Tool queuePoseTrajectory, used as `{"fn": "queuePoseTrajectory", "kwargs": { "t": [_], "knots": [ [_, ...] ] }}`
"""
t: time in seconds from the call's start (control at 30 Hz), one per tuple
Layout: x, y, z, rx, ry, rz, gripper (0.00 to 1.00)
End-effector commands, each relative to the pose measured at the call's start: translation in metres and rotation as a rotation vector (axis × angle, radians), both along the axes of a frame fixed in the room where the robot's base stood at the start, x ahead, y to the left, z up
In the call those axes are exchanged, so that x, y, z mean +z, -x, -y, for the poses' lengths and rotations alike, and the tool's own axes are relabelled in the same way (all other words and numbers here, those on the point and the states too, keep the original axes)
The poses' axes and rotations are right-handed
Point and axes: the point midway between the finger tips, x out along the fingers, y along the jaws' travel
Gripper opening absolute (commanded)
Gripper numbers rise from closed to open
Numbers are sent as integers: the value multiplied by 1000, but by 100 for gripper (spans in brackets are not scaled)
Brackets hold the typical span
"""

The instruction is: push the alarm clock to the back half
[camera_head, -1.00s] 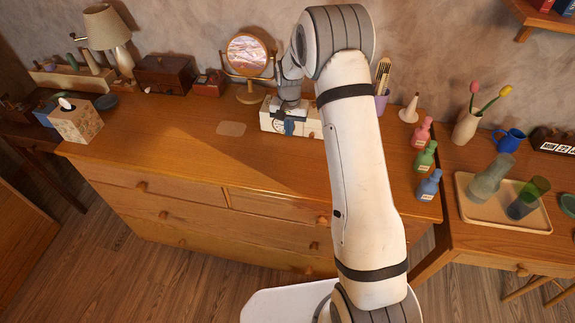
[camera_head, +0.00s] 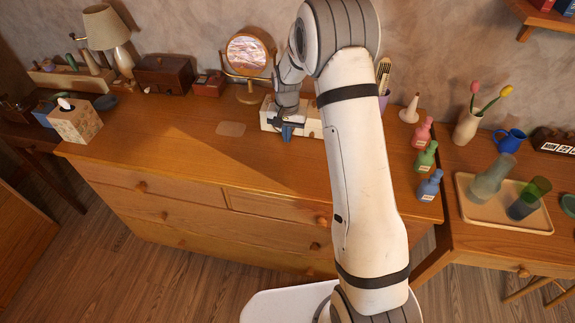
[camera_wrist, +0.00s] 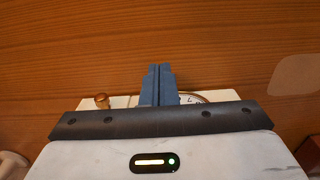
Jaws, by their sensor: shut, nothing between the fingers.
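The alarm clock (camera_head: 269,117) is a white, box-like body standing on the wooden dresser top, just in front of the round mirror. My gripper (camera_head: 287,137) is shut and empty, its blue fingers pointing down at the front side of the clock. They cover much of the clock's face in the head view. In the wrist view, the shut fingertips (camera_wrist: 158,70) stick out past the white clock body (camera_wrist: 120,101), with part of the round dial (camera_wrist: 192,98) beside them. I cannot tell whether the fingers touch the clock.
The round mirror (camera_head: 247,56) stands behind the clock. A flat pale coaster (camera_head: 231,129) lies to its left. Coloured bottles (camera_head: 426,157) stand at the dresser's right end, beyond my arm. The dresser top in front of the clock is clear.

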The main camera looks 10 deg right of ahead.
Motion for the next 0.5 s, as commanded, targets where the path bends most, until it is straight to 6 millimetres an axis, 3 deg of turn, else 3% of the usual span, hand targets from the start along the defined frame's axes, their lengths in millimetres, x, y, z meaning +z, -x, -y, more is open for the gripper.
{"fn": "queuePoseTrajectory", "kwargs": {
  "t": [0.5],
  "knots": [
    [43, 30, -11, 1, 0, 1, 0]
  ]
}}
